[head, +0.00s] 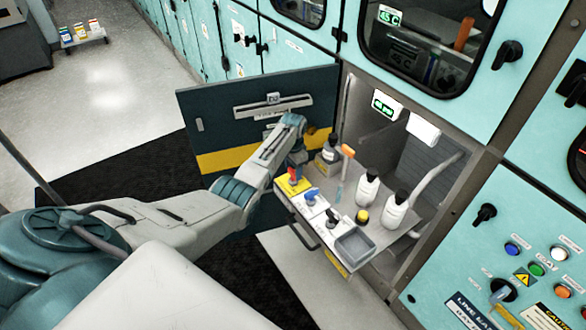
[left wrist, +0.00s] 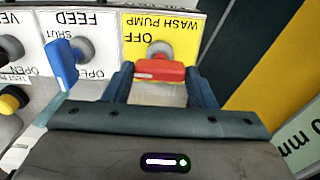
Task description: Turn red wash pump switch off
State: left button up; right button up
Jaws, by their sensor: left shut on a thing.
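The red wash pump switch (left wrist: 158,70) sits on a yellow plate (left wrist: 185,32) lettered WASH PUMP and OFF, upside down in the left wrist view. Its red handle lies crosswise in that view. My left gripper (left wrist: 160,88) has one finger at each end of the handle and is shut on it. In the head view, my left gripper (head: 296,168) reaches down over the yellow plate (head: 302,188) at the left end of the shelf panel, and the switch is partly hidden. My right gripper is not in view.
The blue feed switch (left wrist: 62,62) is beside the yellow plate. White bottles (head: 367,187), an orange-handled tool (head: 347,151) and a grey tray (head: 354,244) are on the shelf. The open dark door (head: 225,118) stands behind my left arm.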

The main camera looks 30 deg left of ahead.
aim_at(293, 171)
pick_arm(q)
jog(key=o, duration=1)
notch_tip(293, 171, up, 11)
jog(key=shift+f+b, duration=0.1)
jog(key=shift+b, duration=0.5)
